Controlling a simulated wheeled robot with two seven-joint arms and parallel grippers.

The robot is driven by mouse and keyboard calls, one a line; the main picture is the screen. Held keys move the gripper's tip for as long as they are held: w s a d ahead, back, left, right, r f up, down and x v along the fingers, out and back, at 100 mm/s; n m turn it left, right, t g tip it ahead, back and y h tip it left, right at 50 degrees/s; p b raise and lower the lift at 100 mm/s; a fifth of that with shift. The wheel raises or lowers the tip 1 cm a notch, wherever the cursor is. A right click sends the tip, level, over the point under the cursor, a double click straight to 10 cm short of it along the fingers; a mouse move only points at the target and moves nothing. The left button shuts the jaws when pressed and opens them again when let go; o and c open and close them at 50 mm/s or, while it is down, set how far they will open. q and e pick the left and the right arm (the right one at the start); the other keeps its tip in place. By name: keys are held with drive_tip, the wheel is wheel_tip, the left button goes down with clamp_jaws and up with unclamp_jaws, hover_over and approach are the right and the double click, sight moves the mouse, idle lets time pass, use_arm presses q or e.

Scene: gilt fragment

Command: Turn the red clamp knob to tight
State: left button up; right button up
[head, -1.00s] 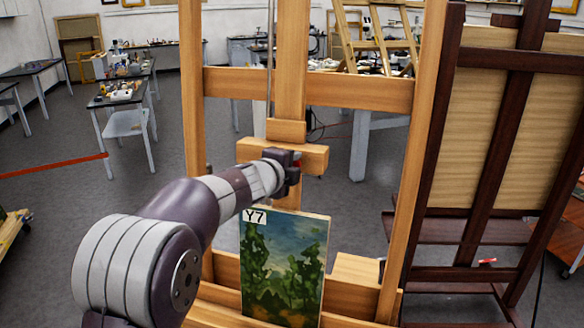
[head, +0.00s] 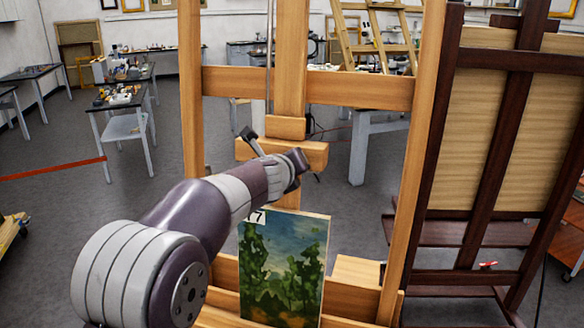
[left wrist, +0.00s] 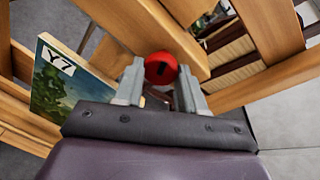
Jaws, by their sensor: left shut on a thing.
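The red clamp knob (left wrist: 161,68) shows in the left wrist view with a short dark mark on its face. It sits by the wooden clamp block of the easel (head: 315,152). My left gripper (left wrist: 160,70) has one finger on each side of the knob and is shut on it. In the head view my left wrist hides the knob, and the gripper lies tilted in front of the block. Below it stands a landscape painting (head: 285,265), whose Y7 label is partly covered by my arm. The label reads fully in the left wrist view (left wrist: 58,60). My right gripper is in neither view.
A dark easel (head: 478,150) stands close on the right. Work tables (head: 122,105) with small items are at the back left. A red strip (head: 55,168) crosses on the left. Grey floor is open between the tables and the light easel.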

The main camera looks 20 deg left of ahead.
use_arm(q)
drive_tip(key=m+y+b, duration=0.1)
drive_tip(key=m, duration=0.3)
drive_tip(key=shift+a+r, duration=0.1)
drive_tip(key=shift+r, duration=0.05)
drive_tip(key=shift+t, duration=0.3)
idle(0.4)
drive_tip(key=o, duration=1)
drive_tip(key=shift+o, duration=0.2)
drive_tip(key=shift+s+b, duration=0.1)
drive_tip(key=shift+b, duration=0.2)
drive_tip(key=v, duration=1.2)
drive_tip(key=shift+s, duration=0.2)
